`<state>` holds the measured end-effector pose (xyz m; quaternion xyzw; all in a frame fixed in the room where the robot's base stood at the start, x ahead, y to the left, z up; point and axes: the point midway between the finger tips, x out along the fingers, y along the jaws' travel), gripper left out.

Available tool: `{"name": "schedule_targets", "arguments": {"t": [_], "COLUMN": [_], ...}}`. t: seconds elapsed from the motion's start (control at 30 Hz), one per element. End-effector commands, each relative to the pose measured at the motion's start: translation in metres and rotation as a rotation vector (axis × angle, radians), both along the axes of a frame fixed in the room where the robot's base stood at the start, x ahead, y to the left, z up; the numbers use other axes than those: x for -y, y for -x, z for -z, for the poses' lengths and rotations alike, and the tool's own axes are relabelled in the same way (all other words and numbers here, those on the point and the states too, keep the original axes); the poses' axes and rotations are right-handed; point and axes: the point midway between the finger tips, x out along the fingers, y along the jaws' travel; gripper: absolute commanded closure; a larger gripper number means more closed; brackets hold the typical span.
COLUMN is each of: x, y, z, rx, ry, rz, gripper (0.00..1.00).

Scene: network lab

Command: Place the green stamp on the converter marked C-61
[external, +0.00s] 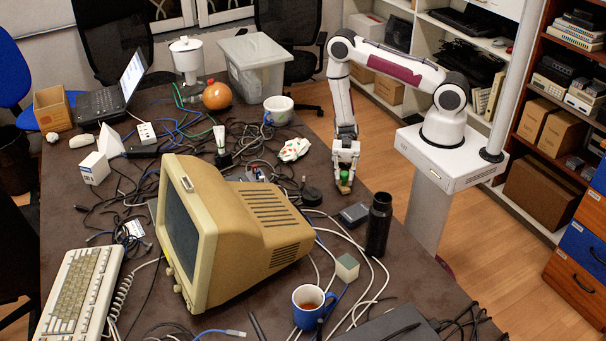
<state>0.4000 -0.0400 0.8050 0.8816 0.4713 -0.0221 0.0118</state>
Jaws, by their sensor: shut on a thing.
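My gripper (345,171) is at the table's far right edge, pointing down. It is shut on the green stamp (344,177), which has a round green top and a tan lower part. The stamp looks upright; I cannot tell whether its base touches the table. No C-61 marking is readable in the external view, so I cannot tell which thing is that converter. Small boxes that show are a flat dark box (354,213) just below the gripper, a pale cube (347,267) nearer the front, and a white box (95,168) at the left.
A beige monitor (270,225) fills the table's middle. A black bottle (379,225) stands right of the dark box, and a blue mug (309,307) is at the front. Cables and a round black puck (312,196) lie left of the gripper.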

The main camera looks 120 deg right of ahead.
Motion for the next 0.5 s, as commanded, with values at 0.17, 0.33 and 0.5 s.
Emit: {"name": "schedule_targets", "arguments": {"t": [0.17,0.33,0.5], "x": [0.0,0.0,0.0], "y": [0.0,0.0,0.0], "z": [-0.001,-0.005,-0.014], "rx": [0.0,0.001,0.001], "ry": [0.0,0.001,0.001], "rz": [0.0,0.0,0.0], "gripper": [1.0,1.0,1.0]}}
